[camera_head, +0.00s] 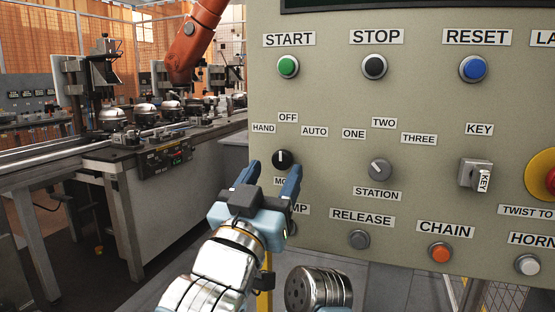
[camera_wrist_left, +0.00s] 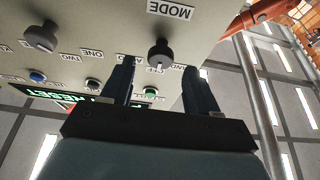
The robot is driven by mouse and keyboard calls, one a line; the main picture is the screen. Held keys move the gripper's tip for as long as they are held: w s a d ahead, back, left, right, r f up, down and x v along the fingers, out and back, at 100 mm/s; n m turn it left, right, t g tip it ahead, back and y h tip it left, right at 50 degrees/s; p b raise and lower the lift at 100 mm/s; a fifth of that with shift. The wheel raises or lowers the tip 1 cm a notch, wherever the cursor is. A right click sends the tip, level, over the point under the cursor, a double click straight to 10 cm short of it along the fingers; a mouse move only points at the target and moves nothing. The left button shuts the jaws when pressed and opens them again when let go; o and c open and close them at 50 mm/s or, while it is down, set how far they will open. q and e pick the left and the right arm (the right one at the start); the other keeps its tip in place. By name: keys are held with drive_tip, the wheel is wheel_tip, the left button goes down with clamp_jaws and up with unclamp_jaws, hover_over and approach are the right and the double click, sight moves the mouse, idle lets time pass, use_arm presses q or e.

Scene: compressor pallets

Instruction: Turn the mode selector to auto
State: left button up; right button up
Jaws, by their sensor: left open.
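The mode selector is a black round knob (camera_head: 283,160) on the panel, under the labels HAND, OFF and AUTO. Its white mark points up, toward OFF. My left gripper (camera_head: 269,176) is open in front of the panel, just below and left of the knob, with its right finger partly over the MODE label. In the left wrist view the knob (camera_wrist_left: 160,53) shows beyond the gripper (camera_wrist_left: 157,72), between the lines of its two fingers. I see no grip on it. My right gripper is not in view.
The grey panel (camera_head: 330,85) also carries a green START button (camera_head: 288,66), a grey station selector (camera_head: 380,170), a key switch (camera_head: 476,175) and a red emergency button (camera_head: 550,180). A workbench line (camera_head: 190,150) and an orange robot arm (camera_head: 193,45) stand behind at left.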

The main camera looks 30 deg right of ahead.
sight(284, 158)
use_arm(q)
drive_tip(key=shift+p+x, duration=0.3)
drive_tip(key=shift+x, duration=1.05)
